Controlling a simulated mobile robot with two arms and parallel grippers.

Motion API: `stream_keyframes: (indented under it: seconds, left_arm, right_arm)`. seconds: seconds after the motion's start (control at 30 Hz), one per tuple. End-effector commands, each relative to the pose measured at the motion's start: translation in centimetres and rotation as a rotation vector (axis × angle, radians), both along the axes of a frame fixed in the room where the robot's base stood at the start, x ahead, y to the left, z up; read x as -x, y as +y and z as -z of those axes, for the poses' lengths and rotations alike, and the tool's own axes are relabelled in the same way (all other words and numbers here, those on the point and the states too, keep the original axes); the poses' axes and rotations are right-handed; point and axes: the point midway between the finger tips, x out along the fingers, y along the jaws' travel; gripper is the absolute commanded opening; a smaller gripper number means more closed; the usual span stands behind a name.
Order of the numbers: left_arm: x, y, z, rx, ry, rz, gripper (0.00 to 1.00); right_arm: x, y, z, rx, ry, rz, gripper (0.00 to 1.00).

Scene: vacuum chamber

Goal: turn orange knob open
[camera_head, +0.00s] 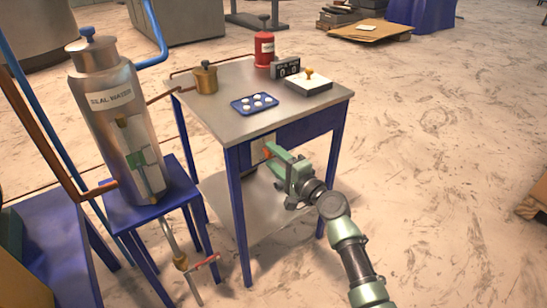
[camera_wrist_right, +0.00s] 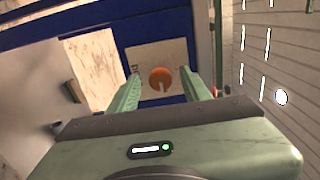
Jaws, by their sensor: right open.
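The orange knob (camera_wrist_right: 161,78) sits on a pale square plate (camera_wrist_right: 150,57) on the blue side of the table. In the head view a small part of the knob (camera_head: 268,152) shows just at the tips of my right gripper (camera_head: 274,158). In the right wrist view my right gripper (camera_wrist_right: 160,88) is open, with one green finger on each side of the knob. A gap shows between the fingers and the knob, and I cannot tell whether the tips reach beside it. My left gripper is not in view.
The table (camera_head: 225,88) holds a blue tray (camera_head: 241,107) of white pieces, a brass pot (camera_head: 205,80), a red canister (camera_head: 264,50) and a white box (camera_head: 308,86). A metal tank (camera_head: 100,95) stands on a blue stool at left.

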Motion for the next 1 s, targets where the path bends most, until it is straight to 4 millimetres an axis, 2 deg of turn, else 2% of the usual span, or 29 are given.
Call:
stream_keyframes:
  seconds: [0.07, 0.13, 0.3, 0.5, 1.0]
  left_arm:
    - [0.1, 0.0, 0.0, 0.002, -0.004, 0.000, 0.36]
    - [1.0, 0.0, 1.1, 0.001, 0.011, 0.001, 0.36]
    - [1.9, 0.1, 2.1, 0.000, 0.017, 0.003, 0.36]
    - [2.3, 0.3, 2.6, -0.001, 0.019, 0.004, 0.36]
    - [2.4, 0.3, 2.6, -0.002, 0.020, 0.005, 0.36]
  right_arm:
    - [0.7, -0.6, 0.0, 0.002, 0.001, 0.002, 0.48]
    - [1.6, -1.3, 0.0, 0.001, 0.002, 0.002, 0.48]
    - [4.1, -3.0, 0.0, 0.002, 0.002, 0.001, 0.48]
    - [5.8, -4.3, 0.1, 0.000, 0.002, 0.001, 0.48]
    - [6.1, -4.4, 0.1, 0.000, 0.001, 0.000, 0.48]
